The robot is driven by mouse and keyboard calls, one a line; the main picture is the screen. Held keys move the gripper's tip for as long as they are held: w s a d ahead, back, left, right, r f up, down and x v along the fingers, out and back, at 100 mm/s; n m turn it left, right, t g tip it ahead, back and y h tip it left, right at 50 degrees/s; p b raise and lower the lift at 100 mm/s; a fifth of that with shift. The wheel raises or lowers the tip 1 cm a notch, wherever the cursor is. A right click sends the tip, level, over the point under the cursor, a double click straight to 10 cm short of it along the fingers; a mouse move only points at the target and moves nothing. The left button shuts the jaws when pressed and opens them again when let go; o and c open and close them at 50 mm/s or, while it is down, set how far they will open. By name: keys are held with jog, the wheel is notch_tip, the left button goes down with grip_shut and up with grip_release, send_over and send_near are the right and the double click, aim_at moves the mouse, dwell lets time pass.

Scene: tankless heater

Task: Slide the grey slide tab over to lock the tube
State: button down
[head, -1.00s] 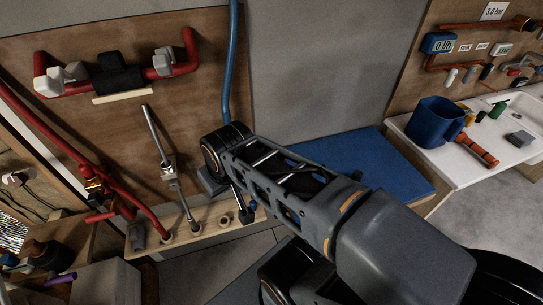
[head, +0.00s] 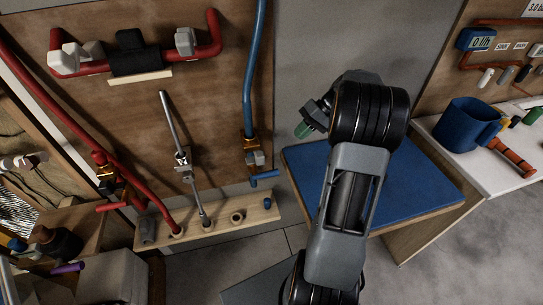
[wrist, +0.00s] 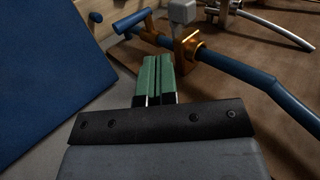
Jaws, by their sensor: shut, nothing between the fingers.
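The blue tube (head: 248,75) comes down the wooden panel into a brass fitting (head: 249,145). A grey tab (head: 259,158) sits at this fitting, with a blue handle below it. In the wrist view the blue tube (wrist: 238,69), brass fitting (wrist: 189,47) and grey tab (wrist: 182,12) lie beyond the fingertips. My gripper (head: 302,131) is to the right of the fitting, apart from it, with a green fingertip showing. In the wrist view my gripper (wrist: 158,62) has its two green fingers together, with nothing between them. Whether the tab is fully across the tube cannot be told.
A blue-topped bench (head: 410,200) stands under my arm. A wooden rail (head: 225,222) with holes runs below the panel. A red tube and a silver pipe (head: 170,120) are left of the blue tube. A blue jug (head: 467,125) stands on the right counter.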

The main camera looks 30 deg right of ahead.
aim_at(260, 158)
jog(key=w+a+r+p+x, duration=0.1)
jog(key=p+x, duration=0.1)
jog(key=x, duration=1)
jog(key=shift+t+y, duration=0.3)
jog(key=shift+y, duration=0.1)
jog(key=shift+w+a, duration=0.1)
